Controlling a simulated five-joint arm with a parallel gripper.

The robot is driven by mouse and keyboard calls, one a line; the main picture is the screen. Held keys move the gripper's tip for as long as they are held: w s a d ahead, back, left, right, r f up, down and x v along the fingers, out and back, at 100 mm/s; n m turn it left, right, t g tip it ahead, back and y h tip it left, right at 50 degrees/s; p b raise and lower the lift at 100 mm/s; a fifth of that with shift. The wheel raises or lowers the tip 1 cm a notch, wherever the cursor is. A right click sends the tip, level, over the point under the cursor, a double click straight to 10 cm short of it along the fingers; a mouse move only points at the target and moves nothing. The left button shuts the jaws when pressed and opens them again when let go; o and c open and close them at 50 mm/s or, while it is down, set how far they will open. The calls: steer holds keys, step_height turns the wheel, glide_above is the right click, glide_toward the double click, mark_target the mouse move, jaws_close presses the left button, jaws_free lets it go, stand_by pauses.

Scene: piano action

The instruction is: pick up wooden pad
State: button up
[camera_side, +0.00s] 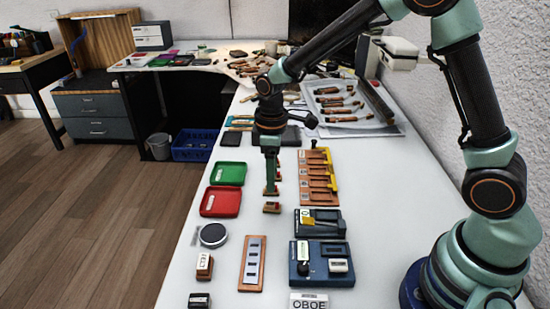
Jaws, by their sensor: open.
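My gripper (271,187) is open and points straight down over the middle of the white table. A small brown wooden piece (271,208), which looks like the wooden pad, lies on the table just below and in front of the fingertips. The gripper appears above or just behind it, and I cannot tell the exact gap. Brownish bits show at the fingertips; I cannot tell whether they are finger tips or something behind them.
To the left lie a red tray (221,202) and a green tray (229,173). To the right is a wooden rack with yellow parts (318,182). In front are a dark blue box (322,279), a wooden strip (251,276) and a round tin (213,235).

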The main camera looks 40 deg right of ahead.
mark_target(271, 203)
steer(key=shift+a+f, duration=0.2)
steer(key=shift+f, duration=3.8)
jaws_close()
